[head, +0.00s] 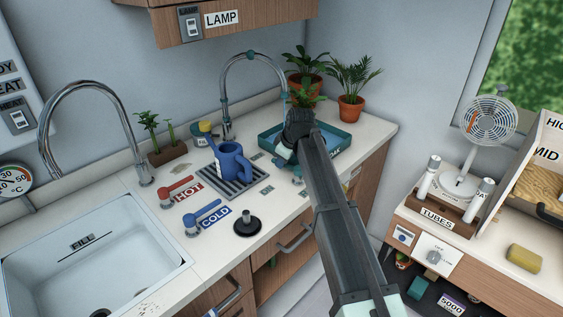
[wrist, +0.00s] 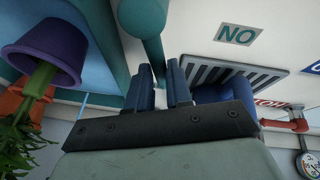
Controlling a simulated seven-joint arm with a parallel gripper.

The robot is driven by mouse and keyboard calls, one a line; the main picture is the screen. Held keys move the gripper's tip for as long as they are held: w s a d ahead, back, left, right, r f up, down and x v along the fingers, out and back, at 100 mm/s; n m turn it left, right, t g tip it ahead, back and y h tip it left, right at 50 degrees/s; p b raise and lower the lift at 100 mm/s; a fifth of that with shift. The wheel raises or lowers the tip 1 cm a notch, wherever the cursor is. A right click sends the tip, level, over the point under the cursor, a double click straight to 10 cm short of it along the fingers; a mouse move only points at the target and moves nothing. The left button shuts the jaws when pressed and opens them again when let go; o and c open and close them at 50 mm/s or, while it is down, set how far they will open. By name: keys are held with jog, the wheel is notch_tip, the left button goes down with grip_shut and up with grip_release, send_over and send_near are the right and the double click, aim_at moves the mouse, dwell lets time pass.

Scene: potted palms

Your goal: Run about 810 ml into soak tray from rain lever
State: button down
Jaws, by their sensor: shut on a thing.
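The soak tray (head: 335,152) is a teal tray at the back right of the counter; its label is mostly hidden behind my arm. It also shows in the wrist view (wrist: 103,45) with a purple pot (wrist: 45,52) at it. My gripper (head: 287,156) is at the tray's front left side. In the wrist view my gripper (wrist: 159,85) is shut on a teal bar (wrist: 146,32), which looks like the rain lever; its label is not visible. A thin blue stream (head: 285,103) falls from the arched spout (head: 253,57) towards the tray. The water level is hidden.
A blue watering can (head: 231,161) stands on a drain grate (head: 236,184) left of my gripper. Red HOT (head: 180,189) and blue COLD (head: 204,216) levers and a black plug (head: 247,224) lie nearer the sink (head: 90,265). Potted palms (head: 351,108) stand behind the tray.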

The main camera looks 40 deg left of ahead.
jog(key=shift+w+a+m+t, duration=0.15)
jog(key=shift+w+m+t, duration=0.45)
jog(key=shift+m, duration=0.7)
jog(key=shift+w, duration=0.15)
jog(key=c, duration=1)
grip_release()
jog(key=shift+c, duration=0.2)
jog(key=v, duration=1.4)
jog(key=shift+a, duration=0.2)
jog(key=shift+w, duration=0.1)
